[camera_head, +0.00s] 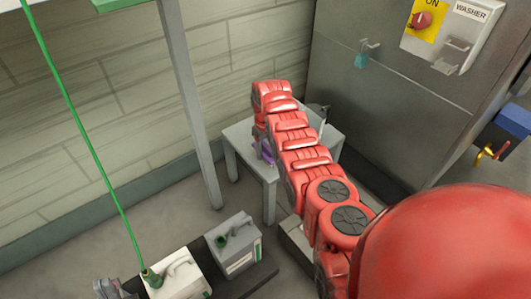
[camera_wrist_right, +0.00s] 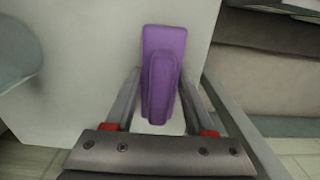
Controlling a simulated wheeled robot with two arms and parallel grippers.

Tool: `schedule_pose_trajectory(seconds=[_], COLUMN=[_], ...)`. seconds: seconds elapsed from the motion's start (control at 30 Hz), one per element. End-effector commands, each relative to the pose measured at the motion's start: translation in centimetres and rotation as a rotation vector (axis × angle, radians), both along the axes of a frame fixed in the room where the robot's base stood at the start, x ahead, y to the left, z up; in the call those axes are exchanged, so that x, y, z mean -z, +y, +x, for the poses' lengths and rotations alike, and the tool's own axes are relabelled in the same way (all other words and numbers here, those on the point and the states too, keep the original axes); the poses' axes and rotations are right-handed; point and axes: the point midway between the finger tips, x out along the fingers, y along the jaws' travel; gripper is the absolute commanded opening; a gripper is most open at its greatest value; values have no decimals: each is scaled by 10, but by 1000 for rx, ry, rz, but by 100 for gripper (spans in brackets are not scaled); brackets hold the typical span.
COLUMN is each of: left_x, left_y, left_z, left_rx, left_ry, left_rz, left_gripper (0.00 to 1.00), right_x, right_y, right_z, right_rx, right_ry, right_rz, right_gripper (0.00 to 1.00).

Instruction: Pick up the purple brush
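The purple brush (camera_wrist_right: 162,75) lies on the pale grey top of a small table (camera_head: 237,134). In the head view only a small purple part of the brush (camera_head: 267,151) shows beside my red right arm. In the right wrist view my right gripper (camera_wrist_right: 161,78) is open, with one finger on each side of the brush. Gaps show between the fingers and the brush's near end; contact at the tips is hard to tell. My left gripper seems to be the grey shape (camera_head: 108,289) at the bottom left edge, too cut off to judge.
A grey metal post (camera_head: 192,100) stands left of the table. Two jugs, one white (camera_head: 180,277) and one grey (camera_head: 234,245), stand at the lower left, with a green hose (camera_head: 83,140) running to the white one. A steel cabinet (camera_head: 385,110) is behind the table to the right.

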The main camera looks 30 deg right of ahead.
Motion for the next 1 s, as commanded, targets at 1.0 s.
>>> schedule_pose_trajectory(seconds=[1.0], left_x=[-46], left_y=[12], left_z=[-2], left_rx=[-30], left_ry=[8], left_rz=[-86], left_gripper=[0], right_x=[-44], right_y=[2], right_z=[-15], right_rx=[-1], right_ry=[-1], right_rz=[-1], right_gripper=[0])
